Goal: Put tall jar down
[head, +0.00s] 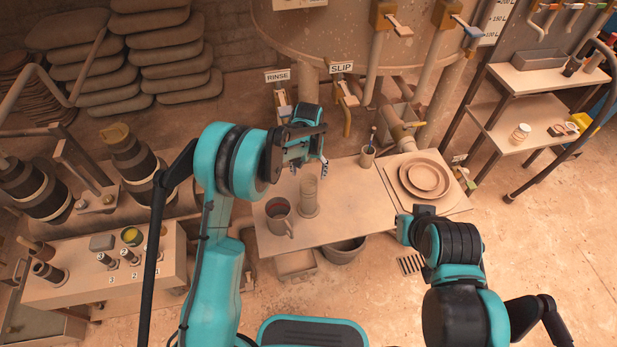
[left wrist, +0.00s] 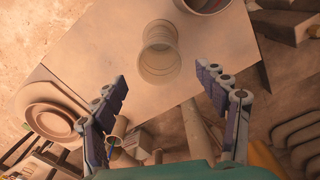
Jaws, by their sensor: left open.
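My left gripper (head: 310,166) is over the table just behind the jar. Its two fingers are spread wide and hold nothing, and the left wrist view shows the gap between them (left wrist: 162,78). My right arm is at the lower right in the head view; its fingers cannot be made out.
The grey mug (head: 280,217) stands just left of the jar. A small cup with tools (head: 367,156) is at the table's back, and round plates (head: 424,178) lie on a board at its right end. Several dark cylinders and a low bench (head: 110,275) are at left.

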